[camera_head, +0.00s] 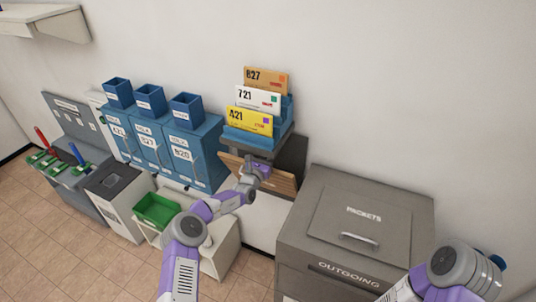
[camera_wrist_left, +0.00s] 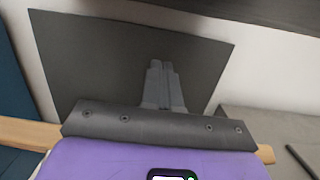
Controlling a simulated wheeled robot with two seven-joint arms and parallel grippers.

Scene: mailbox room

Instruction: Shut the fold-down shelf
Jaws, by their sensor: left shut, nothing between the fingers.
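The fold-down shelf is a brown wooden board (camera_head: 282,182) in front of a dark backing plate (camera_head: 292,153), under the envelope rack. It looks tilted rather than flat, but my arm hides part of it. My left gripper (camera_head: 256,170) is at the board, overlapping its middle. In the left wrist view my left gripper (camera_wrist_left: 163,84) has its fingers together and empty, in front of the dark plate (camera_wrist_left: 90,50). Wooden edges of the board (camera_wrist_left: 28,132) show on both sides behind my gripper's body. I cannot tell whether the fingers touch it. My right gripper is out of view.
Above the board is a blue rack (camera_head: 258,138) with several numbered envelopes. Blue lockers (camera_head: 180,150) stand to the left, and a grey OUTGOING box (camera_head: 345,230) to the right. A low white unit with a green tray (camera_head: 157,209) is below left.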

